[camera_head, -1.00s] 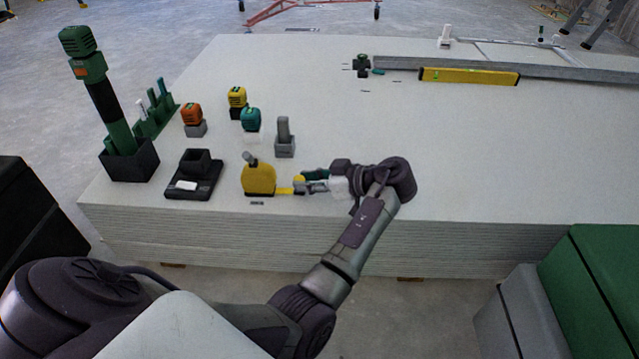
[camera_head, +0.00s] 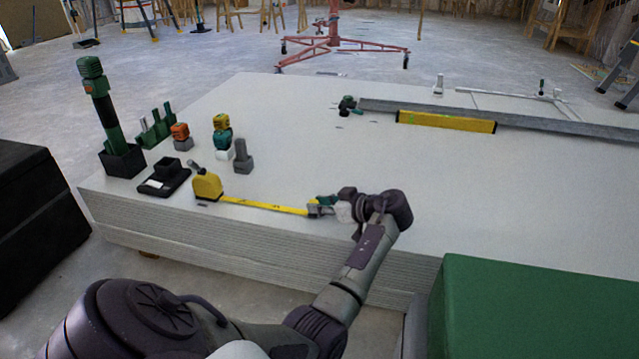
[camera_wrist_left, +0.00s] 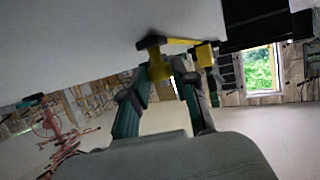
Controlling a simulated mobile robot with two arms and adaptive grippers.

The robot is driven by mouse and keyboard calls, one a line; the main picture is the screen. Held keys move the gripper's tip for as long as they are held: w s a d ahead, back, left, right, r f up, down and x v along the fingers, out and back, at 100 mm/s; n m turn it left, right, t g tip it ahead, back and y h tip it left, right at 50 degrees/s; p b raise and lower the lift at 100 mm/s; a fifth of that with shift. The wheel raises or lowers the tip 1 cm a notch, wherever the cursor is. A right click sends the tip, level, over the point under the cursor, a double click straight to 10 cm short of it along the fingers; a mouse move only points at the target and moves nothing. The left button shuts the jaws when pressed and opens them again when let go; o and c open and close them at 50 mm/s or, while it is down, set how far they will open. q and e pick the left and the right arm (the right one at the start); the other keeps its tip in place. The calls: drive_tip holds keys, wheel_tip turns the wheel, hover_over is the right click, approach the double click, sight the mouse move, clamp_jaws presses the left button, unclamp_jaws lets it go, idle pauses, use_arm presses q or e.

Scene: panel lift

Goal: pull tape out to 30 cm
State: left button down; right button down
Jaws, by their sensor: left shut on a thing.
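The yellow tape measure (camera_head: 207,185) stands near the front left of the panel stack. Its yellow tape (camera_head: 262,206) runs out to the right, roughly straight, along the front of the top panel. My left gripper (camera_head: 314,208) is shut on the end of the tape, and the case stands well to its left. In the left wrist view the fingers (camera_wrist_left: 165,75) close on the yellow tape end (camera_wrist_left: 157,52), and the yellow case (camera_wrist_left: 204,54) shows behind. Any scale marks on the tape are too small to read. My right gripper is not in view.
The stack of panels (camera_head: 280,120) is the work surface. Left of and behind the case are a black holder (camera_head: 164,178), a green-black tool in a box (camera_head: 122,162) and several small coloured tools. A yellow level (camera_head: 445,121) lies farther back. A green box (camera_head: 530,310) stands front right.

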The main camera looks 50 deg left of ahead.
use_arm(q)
drive_tip(key=shift+w+d+r+b, duration=0.1)
drive_tip(key=shift+w+d, duration=0.35)
drive_tip(key=shift+d, duration=0.2)
drive_tip(key=shift+w+d+f+b, duration=0.15)
drive_tip(key=shift+w+d, duration=0.25)
drive_tip(key=shift+d, duration=0.25)
drive_tip(key=shift+w+d+r+b, duration=0.1)
drive_tip(key=shift+w+d+r, duration=0.05)
drive_tip(key=shift+w+d, duration=0.4)
drive_tip(key=shift+s+d, duration=0.1)
drive_tip(key=c, duration=0.9)
unclamp_jaws()
wheel_tip(320, 180, up, 10)
